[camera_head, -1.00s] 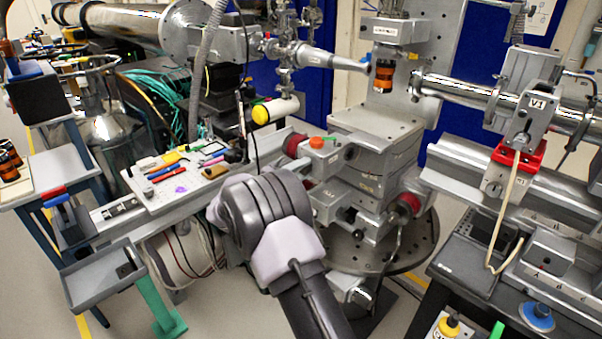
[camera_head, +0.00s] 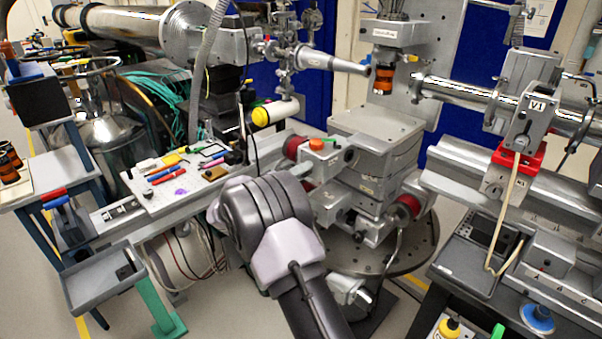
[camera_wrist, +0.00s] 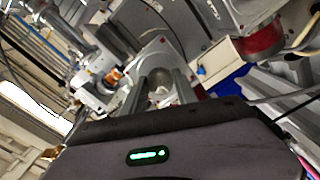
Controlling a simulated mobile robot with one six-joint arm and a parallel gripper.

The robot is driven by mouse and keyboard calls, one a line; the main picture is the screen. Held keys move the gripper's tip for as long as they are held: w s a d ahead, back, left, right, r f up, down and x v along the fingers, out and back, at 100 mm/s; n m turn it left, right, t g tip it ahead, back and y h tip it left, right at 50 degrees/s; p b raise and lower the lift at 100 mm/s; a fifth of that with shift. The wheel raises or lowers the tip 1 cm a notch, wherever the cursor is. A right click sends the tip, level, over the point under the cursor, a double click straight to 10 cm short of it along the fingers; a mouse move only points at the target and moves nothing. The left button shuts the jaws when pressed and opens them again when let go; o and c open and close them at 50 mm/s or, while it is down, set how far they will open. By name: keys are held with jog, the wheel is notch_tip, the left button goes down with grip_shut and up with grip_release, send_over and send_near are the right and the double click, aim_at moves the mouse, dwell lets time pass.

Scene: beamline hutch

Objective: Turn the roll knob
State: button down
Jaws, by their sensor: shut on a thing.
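The stage stack (camera_head: 375,135) stands at the middle right of the head view, with grey blocks and several knobs on its sides. My gripper is mostly hidden behind my own wrist in the head view, close to the stack's left side. In the wrist view, the two fingers of my gripper (camera_wrist: 165,88) are closed around a small rounded grey knob (camera_wrist: 160,80), which I take to be the roll knob. Its label cannot be read, and the exact finger contact is partly hidden. A large red knob (camera_wrist: 262,38) sits apart, to the upper right.
An orange-topped knob (camera_head: 316,143) and red knobs (camera_head: 409,205) stick out near my arm. A small board with pens and tools (camera_head: 185,180) is at left. A beam pipe (camera_head: 470,95) and a rail bench (camera_head: 480,185) lie at right. A thin cable hangs close to my wrist.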

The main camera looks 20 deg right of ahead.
jog(key=c, duration=1)
grip_release()
jog(key=shift+o, duration=0.2)
jog(key=p+v, duration=0.5)
jog(key=v, duration=1.2)
jog(key=shift+a, duration=0.2)
